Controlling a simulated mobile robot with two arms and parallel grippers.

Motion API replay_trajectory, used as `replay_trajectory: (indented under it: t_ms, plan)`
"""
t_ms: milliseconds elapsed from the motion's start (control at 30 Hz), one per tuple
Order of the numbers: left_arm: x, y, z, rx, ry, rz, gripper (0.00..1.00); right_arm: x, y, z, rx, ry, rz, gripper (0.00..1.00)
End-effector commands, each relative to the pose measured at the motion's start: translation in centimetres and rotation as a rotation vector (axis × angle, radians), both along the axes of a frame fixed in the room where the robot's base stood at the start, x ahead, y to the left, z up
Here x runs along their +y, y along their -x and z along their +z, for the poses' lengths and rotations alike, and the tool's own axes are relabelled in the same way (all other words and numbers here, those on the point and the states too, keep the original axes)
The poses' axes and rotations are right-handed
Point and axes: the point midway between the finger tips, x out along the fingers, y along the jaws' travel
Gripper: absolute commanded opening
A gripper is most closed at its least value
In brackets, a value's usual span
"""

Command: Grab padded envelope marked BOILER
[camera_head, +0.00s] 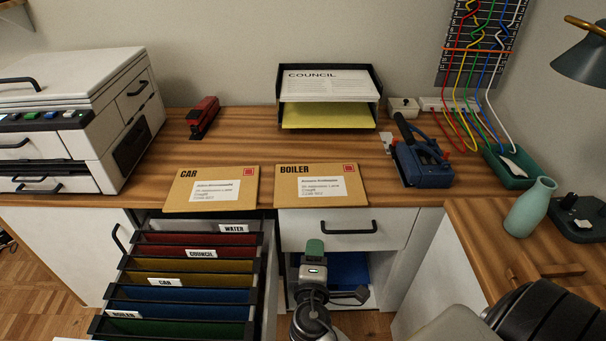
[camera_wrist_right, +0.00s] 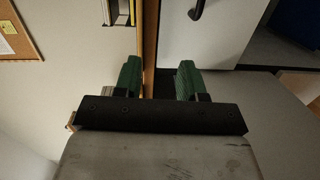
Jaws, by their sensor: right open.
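The padded envelope marked BOILER (camera_head: 327,197) is tan with a white label and a red stamp. It lies flat on the desk (camera_head: 250,150) at the front edge, above a white drawer. My right gripper (camera_head: 315,247) is in front of the drawer, below and apart from the envelope in the head view. Its green fingers stand apart and empty in the right wrist view (camera_wrist_right: 158,80). A narrow brown edge shows between them there; I cannot tell whether it is desk or envelope. My left gripper is not in view.
A similar CAR envelope (camera_head: 190,200) lies just left. An open file drawer (camera_head: 262,235) with coloured folders stands below it. A paper tray (camera_head: 377,98) is behind, and a blue device (camera_head: 425,170) is to the right. A drawer handle (camera_head: 345,228) sticks out near my right gripper.

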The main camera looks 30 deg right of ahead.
Motion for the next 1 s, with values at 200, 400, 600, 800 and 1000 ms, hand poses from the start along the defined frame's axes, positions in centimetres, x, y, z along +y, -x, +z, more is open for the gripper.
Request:
replay_trajectory:
  t_ms: [200,400,600,800,1000]
  plan:
    - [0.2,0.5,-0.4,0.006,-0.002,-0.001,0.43,-1.5,-1.1,2.7,-0.058,0.056,-0.035,0.40]
    - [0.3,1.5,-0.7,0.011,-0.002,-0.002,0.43,-3.3,-3.5,2.5,-0.056,0.054,-0.032,0.40]
    - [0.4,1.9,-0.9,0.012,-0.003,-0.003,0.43,-4.1,-4.8,2.4,-0.055,0.052,-0.032,0.40]
    - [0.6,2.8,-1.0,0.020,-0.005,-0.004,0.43,-5.2,-7.6,2.0,-0.056,0.052,-0.032,0.40]
    - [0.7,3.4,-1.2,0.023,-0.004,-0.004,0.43,-6.3,-8.9,1.9,-0.054,0.051,-0.031,0.40]
